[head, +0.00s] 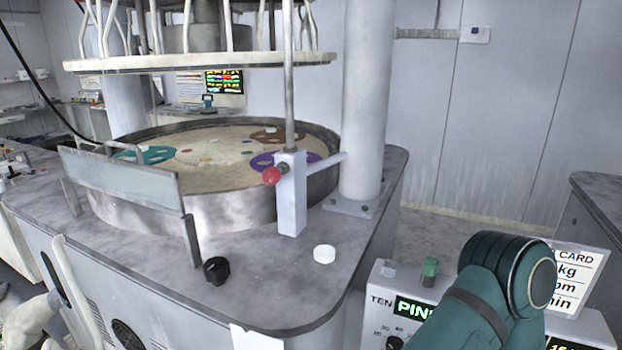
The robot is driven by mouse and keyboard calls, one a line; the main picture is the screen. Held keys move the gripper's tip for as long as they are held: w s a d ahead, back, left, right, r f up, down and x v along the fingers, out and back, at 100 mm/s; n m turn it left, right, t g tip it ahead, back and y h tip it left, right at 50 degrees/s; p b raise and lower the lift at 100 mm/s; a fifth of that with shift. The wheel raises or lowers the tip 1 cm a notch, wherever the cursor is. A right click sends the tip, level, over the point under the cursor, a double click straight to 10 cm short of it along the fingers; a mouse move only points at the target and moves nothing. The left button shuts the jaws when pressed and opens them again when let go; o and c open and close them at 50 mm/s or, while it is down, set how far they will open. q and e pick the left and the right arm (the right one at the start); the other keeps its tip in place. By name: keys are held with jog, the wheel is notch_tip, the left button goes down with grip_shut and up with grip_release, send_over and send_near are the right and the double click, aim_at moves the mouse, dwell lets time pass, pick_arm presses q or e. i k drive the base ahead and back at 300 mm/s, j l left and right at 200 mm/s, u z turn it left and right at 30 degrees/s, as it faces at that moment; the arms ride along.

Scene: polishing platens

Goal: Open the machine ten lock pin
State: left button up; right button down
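The lock pin shows as a red ball knob (272,175) on the side of a pale grey upright block (291,193). The block stands on the machine top in front of the round platen (225,195), with a thin vertical rod rising from it and a short bar joining it to the thick column. A control box (378,300) marked TEN stands at the lower right, its green display starting with "PIN"; the rest is hidden behind my teal right arm. Neither gripper is in view.
A clear guard panel (122,180) stands at the platen's left front. A black knob (216,270) and a white round puck (324,253) lie on the machine top. The upper plate (200,62) hangs above the platen. A thick column (366,110) rises behind the block.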

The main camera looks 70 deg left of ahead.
aim_at(271, 176)
jog(key=u, duration=2.55)
jog(key=k+z, duration=0.15)
jog(key=z, duration=0.15)
